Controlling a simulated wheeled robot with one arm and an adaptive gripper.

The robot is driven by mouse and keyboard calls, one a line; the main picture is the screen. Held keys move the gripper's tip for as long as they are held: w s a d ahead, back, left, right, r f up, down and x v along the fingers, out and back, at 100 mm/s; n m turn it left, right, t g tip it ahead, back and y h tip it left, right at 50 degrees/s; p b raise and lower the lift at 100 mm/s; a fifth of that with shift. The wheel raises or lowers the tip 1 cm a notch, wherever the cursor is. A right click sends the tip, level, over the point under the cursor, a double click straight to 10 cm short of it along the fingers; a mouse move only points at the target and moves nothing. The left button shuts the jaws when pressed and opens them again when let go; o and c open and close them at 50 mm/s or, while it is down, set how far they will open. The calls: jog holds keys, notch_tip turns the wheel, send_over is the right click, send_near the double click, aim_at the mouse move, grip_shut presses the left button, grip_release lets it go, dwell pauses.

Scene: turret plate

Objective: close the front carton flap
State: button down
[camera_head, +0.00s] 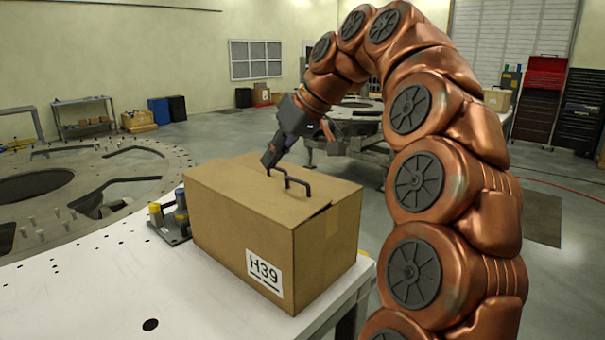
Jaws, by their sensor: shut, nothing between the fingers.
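The brown cardboard carton (240,235), labelled H39, stands on the white table. Its top flaps (235,185) lie nearly flat. A flap edge stands slightly proud near the right front corner, with a thin dark gap under it. A black bracket-like handle (290,182) shows on the top. I cannot tell exactly which flap it belongs to. My gripper (268,163) is shut and empty, pointing down at the top near the handle's left end. I cannot tell whether the fingertips touch the cardboard or handle.
The white table (100,290) has free room left of the carton. A small fixture with yellow and blue parts (170,218) stands close to the carton's left side. A large round metal plate (120,165) with pins and cutouts lies behind. My copper arm arches over from the right.

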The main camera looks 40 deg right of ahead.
jog(key=d+r+t+h+b, duration=0.1)
jog(key=d+r+t, duration=0.25)
jog(key=d, duration=0.95)
send_near(289, 186)
jog(key=shift+w+a+r, duration=0.6)
jog(key=shift+w+r, duration=0.9)
jog(key=shift+w, duration=0.05)
jog(key=shift+a+f+m+g, duration=0.15)
jog(key=shift+f+m+g, duration=0.15)
jog(key=shift+f, duration=1.65)
jog(key=shift+w+d+f+m+y, duration=0.15)
jog(key=shift+d+f+y, duration=0.1)
jog(key=shift+f, duration=0.2)
jog(key=shift+d+f+m+y, duration=0.15)
jog(key=shift+d+f, duration=0.1)
jog(key=shift+f, duration=0.2)
jog(key=shift+r, duration=0.1)
